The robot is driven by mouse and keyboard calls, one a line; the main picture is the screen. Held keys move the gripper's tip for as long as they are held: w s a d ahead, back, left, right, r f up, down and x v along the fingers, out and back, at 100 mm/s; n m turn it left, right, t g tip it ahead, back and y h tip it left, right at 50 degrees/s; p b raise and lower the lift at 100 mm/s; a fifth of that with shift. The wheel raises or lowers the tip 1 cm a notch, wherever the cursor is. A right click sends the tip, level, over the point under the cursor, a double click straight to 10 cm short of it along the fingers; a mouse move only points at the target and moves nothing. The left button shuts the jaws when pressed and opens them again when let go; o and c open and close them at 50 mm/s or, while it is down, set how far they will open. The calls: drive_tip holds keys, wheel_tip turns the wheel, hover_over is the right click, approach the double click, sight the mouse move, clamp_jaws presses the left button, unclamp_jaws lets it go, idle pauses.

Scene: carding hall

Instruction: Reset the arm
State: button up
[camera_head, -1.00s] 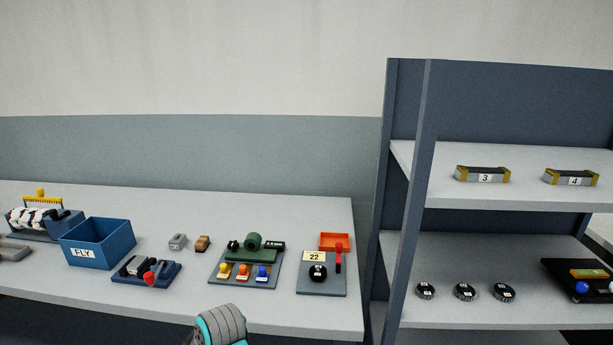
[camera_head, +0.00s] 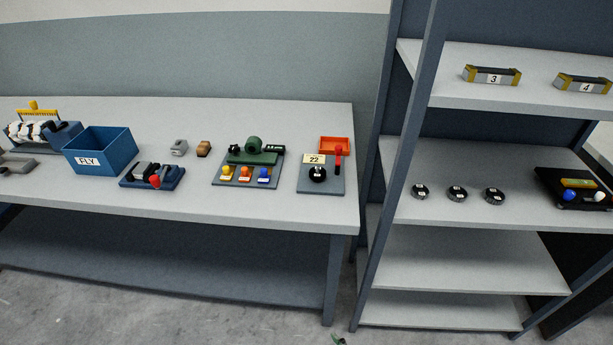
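My arm and gripper do not clearly show in the head view now. A small dark and green bit at the bottom edge is too small to identify. The workbench (camera_head: 120,195) on the left holds a blue box labelled FLY (camera_head: 103,150), a board with yellow, orange and blue knobs (camera_head: 246,168), and a grey plate tagged 22 (camera_head: 321,188) with a black knob, a red lever and an orange tray (camera_head: 334,146). Whether my gripper is open or shut is hidden.
A shelf unit (camera_head: 413,120) stands at the right. Its upper shelf bears blocks 3 (camera_head: 491,75) and 4 (camera_head: 582,84). The middle shelf bears three black discs (camera_head: 457,194) and a black device (camera_head: 575,188). The lower shelves (camera_head: 460,262) and the visible floor (camera_head: 200,315) look clear.

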drive_tip(key=s+d+r+m+t+h, duration=0.1)
drive_tip(key=s+d+r+m+t, duration=0.15)
drive_tip(key=s+d, duration=0.35)
drive_tip(key=s+d+r+m+t+h, duration=0.1)
drive_tip(key=s+d+r, duration=0.25)
drive_tip(key=s, duration=0.55)
drive_tip(key=s+d+r+m+t+h, duration=0.1)
drive_tip(key=s+d+r, duration=0.1)
drive_tip(key=s+r, duration=0.4)
drive_tip(key=s+d+r+m+t+h, duration=0.1)
drive_tip(key=s+d+r, duration=0.2)
drive_tip(key=s+r, duration=0.4)
drive_tip(key=shift+d+r+m, duration=0.2)
drive_tip(key=shift+r+m, duration=0.15)
drive_tip(key=shift+r, duration=0.6)
